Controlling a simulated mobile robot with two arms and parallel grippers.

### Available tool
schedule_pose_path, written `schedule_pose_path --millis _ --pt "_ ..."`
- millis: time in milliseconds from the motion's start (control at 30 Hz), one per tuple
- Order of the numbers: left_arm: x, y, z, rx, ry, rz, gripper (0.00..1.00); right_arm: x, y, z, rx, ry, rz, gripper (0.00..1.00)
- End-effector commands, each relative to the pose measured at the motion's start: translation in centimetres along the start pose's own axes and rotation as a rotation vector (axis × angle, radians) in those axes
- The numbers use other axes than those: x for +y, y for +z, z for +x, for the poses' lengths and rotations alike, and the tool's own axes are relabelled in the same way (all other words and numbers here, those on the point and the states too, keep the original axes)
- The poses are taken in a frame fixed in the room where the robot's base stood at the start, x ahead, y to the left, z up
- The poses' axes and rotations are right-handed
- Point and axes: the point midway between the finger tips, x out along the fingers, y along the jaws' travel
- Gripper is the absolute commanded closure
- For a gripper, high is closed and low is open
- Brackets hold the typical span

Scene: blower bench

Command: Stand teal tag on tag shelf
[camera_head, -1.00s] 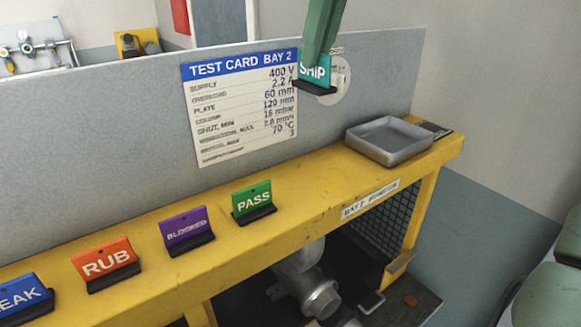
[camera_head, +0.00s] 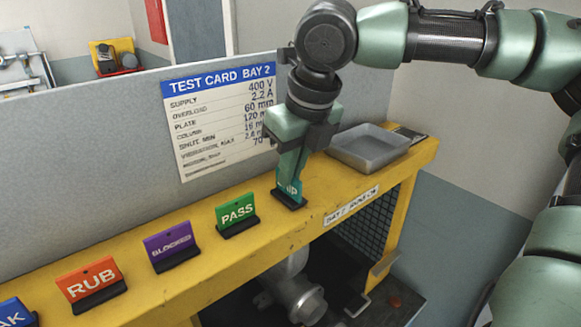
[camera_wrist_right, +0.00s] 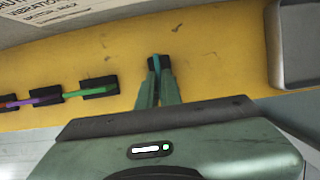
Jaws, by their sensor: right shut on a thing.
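The teal tag (camera_head: 291,190) with a black foot is at the right end of the row of tags on the yellow shelf (camera_head: 330,187). My right gripper (camera_head: 291,178) comes down from above and is shut on it, hiding most of its lettering. In the right wrist view the teal tag (camera_wrist_right: 156,63) is between my fingertips (camera_wrist_right: 157,82), with its dark foot at the shelf surface. It looks upright; I cannot tell whether its foot bears fully on the shelf. My left gripper is not in view.
Green PASS (camera_head: 237,213), purple BLOCKED (camera_head: 171,246), orange RUB (camera_head: 90,285) and a blue tag (camera_head: 14,313) stand to the left. A grey metal tray (camera_head: 368,147) sits to the right. A grey panel with a test card (camera_head: 222,118) rises behind.

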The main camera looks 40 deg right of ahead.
Motion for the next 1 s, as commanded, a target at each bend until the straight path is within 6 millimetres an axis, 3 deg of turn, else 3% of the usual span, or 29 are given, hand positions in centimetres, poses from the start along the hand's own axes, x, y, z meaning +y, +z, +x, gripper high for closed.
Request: schedule_pose_path --millis 367,400,467,833,1000 --pt "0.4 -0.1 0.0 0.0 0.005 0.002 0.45 0.0 -0.1 0.4 0.001 0.0 0.001 1.0" --pt "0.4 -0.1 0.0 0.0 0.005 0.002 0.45 0.0 -0.1 0.4 0.001 0.0 0.001 0.83" --pt "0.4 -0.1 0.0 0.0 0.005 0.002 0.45 0.0 -0.1 0.4 0.001 0.0 0.001 0.73" --pt "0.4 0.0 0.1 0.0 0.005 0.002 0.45 0.0 0.1 -0.1 -0.002 -0.001 0.0 0.73" --pt "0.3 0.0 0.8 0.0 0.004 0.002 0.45 0.0 0.1 -2.4 -0.006 -0.002 0.001 0.73"
